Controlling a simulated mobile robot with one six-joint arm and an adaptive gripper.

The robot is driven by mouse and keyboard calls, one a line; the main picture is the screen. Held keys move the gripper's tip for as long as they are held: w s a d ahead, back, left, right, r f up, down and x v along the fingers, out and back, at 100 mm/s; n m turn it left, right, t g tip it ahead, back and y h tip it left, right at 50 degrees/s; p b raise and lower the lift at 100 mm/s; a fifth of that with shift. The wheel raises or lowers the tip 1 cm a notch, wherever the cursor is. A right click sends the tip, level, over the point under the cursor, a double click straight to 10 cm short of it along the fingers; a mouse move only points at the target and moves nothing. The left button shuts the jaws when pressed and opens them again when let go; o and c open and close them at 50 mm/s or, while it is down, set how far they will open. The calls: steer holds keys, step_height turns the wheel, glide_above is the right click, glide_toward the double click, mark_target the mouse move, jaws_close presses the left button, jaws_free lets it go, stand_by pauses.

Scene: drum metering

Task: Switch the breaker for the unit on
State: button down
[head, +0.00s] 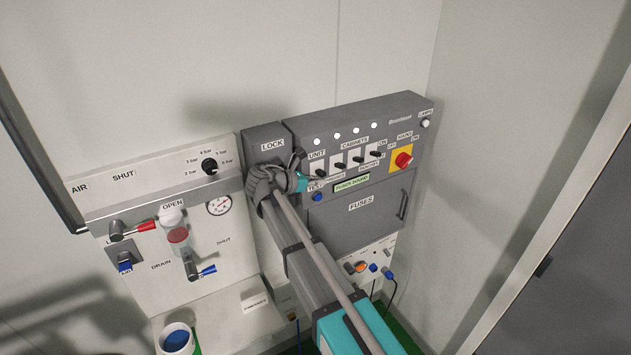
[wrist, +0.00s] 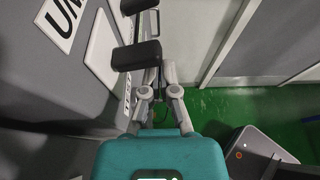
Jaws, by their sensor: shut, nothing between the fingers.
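The breaker panel is the dark grey cabinet (head: 325,240) on the wall in the head view. The unit breaker (head: 320,173) is a black toggle on a white plate under the label UNIT, leftmost in its row. My gripper (head: 305,182) is just left of it, partly hidden by my wrist; I cannot tell whether they touch. In the wrist view my gripper (wrist: 153,76) is shut and empty. A black toggle (wrist: 136,55) stands close in front of the fingertips and covers part of them. The toggle's exact position is too small to tell.
Several other toggles (head: 357,160) continue the row to the right, with white lamps above. A red main switch (head: 403,160) on yellow is at right. The lock box (head: 268,142) is left of the cabinet, behind my arm. Air valves and a gauge (head: 219,205) are farther left.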

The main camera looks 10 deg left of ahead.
steer(key=shift+w+a+r+p, duration=0.15)
steer(key=shift+w+r+p, duration=0.05)
steer(key=shift+r+p, duration=0.55)
steer(key=shift+a, duration=0.1)
steer(key=shift+a+r, duration=0.1)
steer(key=shift+a+r+p, duration=0.1)
steer(key=shift+a+p, duration=0.25)
steer(key=f+p+v, duration=0.1)
steer(key=p+v, duration=0.1)
steer(key=v, duration=0.7)
